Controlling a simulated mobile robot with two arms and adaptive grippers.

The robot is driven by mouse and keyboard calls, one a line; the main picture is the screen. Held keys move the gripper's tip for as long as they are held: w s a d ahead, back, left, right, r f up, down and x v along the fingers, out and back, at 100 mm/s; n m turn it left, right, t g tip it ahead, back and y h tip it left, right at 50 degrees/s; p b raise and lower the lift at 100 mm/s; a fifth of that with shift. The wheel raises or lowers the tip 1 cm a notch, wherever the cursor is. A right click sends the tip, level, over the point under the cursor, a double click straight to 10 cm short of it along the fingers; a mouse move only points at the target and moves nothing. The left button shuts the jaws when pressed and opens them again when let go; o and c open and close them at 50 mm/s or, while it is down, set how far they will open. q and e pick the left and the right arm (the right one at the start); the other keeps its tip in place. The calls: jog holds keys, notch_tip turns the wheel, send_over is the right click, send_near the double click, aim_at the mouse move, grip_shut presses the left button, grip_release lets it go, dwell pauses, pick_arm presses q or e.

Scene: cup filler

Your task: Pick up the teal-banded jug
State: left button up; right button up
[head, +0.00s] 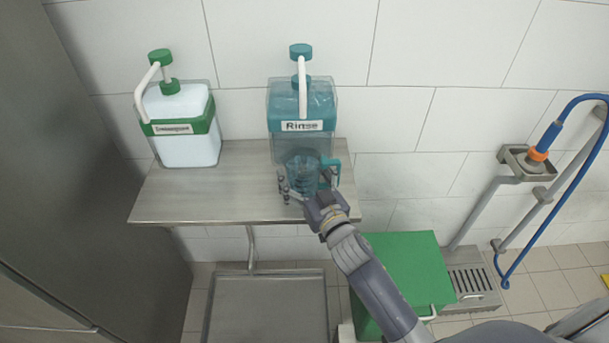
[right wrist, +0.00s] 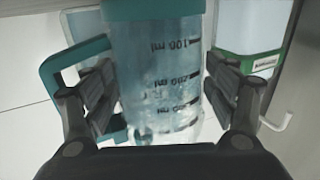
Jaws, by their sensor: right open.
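The teal-banded jug (head: 303,172) is clear, with a teal band and a teal handle, and stands on the metal shelf in front of the Rinse dispenser. In the right wrist view the jug (right wrist: 165,75) shows black ml marks and lies between my fingers. My right gripper (head: 305,192) is open around the jug, one finger on each side. In the right wrist view the right gripper (right wrist: 162,98) has its left finger inside or beside the handle loop; I cannot tell whether the pads touch. My left gripper is not in view.
The Rinse dispenser (head: 302,95) stands behind the jug. A green-banded dispenser (head: 182,140) stands at the left of the metal shelf (head: 215,200). A green bin (head: 405,265) is below right. The shelf's front left is clear.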

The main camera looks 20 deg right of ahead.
jog(key=c, duration=0.9)
jog(key=shift+c, duration=0.2)
jog(key=shift+r, duration=0.1)
